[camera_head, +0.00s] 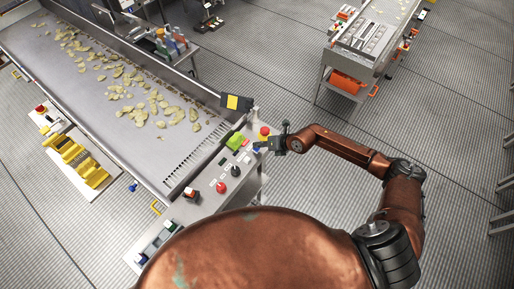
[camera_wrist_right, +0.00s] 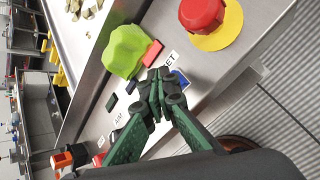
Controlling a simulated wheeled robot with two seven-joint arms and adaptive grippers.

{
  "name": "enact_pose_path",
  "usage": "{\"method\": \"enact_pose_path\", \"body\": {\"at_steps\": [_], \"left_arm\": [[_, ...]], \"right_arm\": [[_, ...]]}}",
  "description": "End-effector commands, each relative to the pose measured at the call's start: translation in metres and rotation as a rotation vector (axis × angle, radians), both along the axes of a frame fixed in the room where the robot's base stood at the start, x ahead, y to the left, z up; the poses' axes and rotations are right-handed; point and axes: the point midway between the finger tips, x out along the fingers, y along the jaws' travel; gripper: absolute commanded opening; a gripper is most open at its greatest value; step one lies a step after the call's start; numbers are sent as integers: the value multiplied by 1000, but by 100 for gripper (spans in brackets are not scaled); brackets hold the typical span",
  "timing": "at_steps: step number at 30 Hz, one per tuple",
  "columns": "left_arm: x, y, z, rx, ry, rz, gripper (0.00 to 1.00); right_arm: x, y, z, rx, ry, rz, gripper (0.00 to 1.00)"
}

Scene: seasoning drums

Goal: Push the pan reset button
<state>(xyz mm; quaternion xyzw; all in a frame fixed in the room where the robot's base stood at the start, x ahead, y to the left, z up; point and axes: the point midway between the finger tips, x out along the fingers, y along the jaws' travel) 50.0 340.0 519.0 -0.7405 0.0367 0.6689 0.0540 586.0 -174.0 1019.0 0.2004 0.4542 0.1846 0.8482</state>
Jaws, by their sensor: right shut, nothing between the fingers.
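A control panel (camera_head: 206,205) runs along the near end of the conveyor pan. A blue button (camera_wrist_right: 181,79) sits beside a white label whose visible letters end in "ET"; the rest of the label is hidden. My right gripper (camera_head: 262,146) is over the far right part of the panel. In the right wrist view my right gripper (camera_wrist_right: 160,90) is shut and empty. Its fingertips overlap the blue button's edge in the picture; I cannot tell whether they touch it. My left gripper is not in view.
A large red mushroom button (camera_wrist_right: 203,14) on a yellow disc, a red rectangular button (camera_wrist_right: 153,52) and a lime-green lump (camera_wrist_right: 125,52) lie close to the fingertips. The conveyor pan (camera_head: 95,110) holds scattered chips. Open floor lies right of the panel.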

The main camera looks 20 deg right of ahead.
Motion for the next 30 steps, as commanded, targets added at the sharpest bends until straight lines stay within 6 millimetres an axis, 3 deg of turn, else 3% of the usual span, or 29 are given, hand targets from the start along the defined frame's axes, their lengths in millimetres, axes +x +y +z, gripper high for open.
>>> {"method": "enact_pose_path", "body": {"at_steps": [30], "left_arm": [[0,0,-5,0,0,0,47]], "right_arm": [[0,0,-10,0,1,1,0]]}}
